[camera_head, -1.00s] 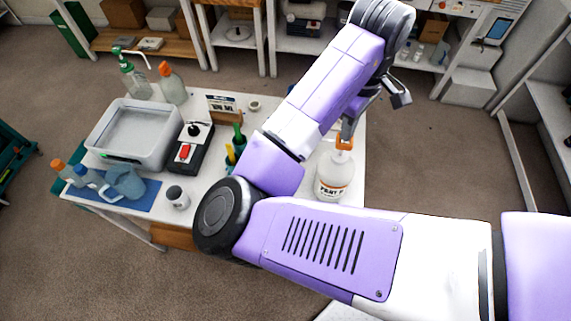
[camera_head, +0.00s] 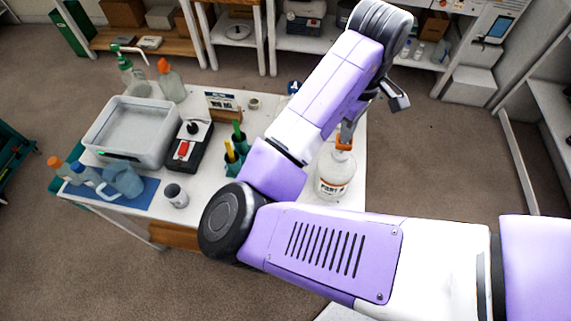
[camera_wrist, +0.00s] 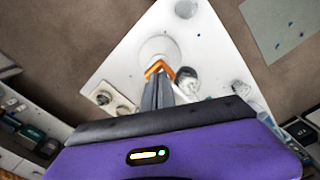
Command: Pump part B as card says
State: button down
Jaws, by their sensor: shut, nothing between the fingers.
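A clear, pale jug (camera_head: 334,178) with an orange pump top stands near the right end of the white table. Its label seems to read "PART", but I cannot make out its letter with certainty. My gripper (camera_head: 346,132) is shut and points down at the orange pump head (camera_head: 343,144). In the wrist view my gripper's closed fingers (camera_wrist: 158,92) are right at the orange pump head (camera_wrist: 158,69); I cannot tell whether they touch it. A small printed card (camera_head: 220,102) stands at the back of the table, its text unreadable.
A grey tub (camera_head: 130,133), a black device with a red switch (camera_head: 188,150), green holders (camera_head: 235,155) and a grey cup (camera_head: 176,196) are on the table. A blue marker "A" (camera_head: 293,88) shows behind my arm.

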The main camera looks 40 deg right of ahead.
jog(key=shift+f+b, duration=0.35)
jog(key=shift+f, duration=0.5)
jog(key=shift+r, duration=0.2)
notch_tip(320, 180, up, 2)
jog(key=p, duration=0.2)
jog(key=shift+p, duration=0.3)
jog(key=shift+r, duration=0.75)
